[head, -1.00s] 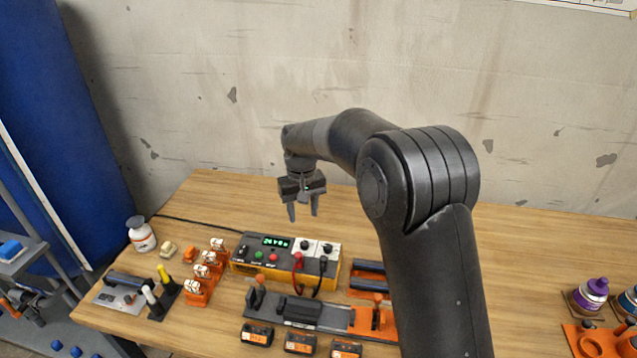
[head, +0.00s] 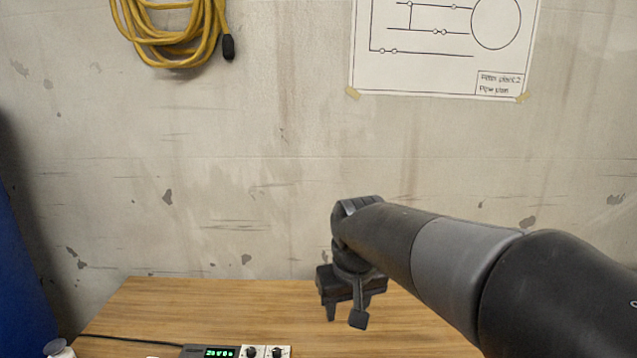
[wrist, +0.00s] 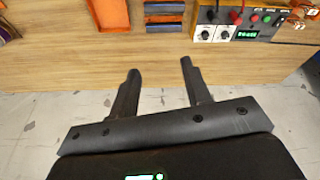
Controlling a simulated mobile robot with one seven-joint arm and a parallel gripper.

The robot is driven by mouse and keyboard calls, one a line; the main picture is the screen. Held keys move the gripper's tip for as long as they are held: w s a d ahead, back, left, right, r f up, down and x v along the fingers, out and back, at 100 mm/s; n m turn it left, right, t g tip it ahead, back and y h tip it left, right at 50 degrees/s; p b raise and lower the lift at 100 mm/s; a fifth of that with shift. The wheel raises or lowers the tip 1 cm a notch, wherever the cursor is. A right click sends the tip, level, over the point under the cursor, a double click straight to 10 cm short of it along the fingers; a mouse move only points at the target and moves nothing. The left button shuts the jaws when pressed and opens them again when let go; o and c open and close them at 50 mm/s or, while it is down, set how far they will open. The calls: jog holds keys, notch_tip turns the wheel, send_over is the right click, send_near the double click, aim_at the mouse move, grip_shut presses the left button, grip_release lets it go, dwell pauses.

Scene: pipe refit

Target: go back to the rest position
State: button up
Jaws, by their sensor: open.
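My gripper (head: 345,312) hangs above the back part of the wooden workbench (head: 150,305) in the head view, fingers pointing down. In the wrist view my gripper (wrist: 158,85) shows two dark fingers spread apart with nothing between them. The fingertips are clear of the bench items in that view. My arm reaches in from the lower right of the head view.
A power unit with a green display (head: 222,352) stands at the bottom edge; its knobs and red lead also show in the wrist view (wrist: 240,28). A white bottle (head: 58,348) is at lower left. A yellow cable (head: 170,35) and a pipe plan (head: 440,50) hang on the wall.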

jog(key=s+d+f+m+t, duration=0.1)
jog(key=s+d, duration=0.4)
jog(key=s, duration=0.3)
jog(key=s+d+f+m+t, duration=0.1)
jog(key=s+d, duration=0.4)
jog(key=s, duration=0.3)
jog(key=shift+s+m, duration=0.25)
jog(key=shift+m, duration=0.15)
dwell(1.9)
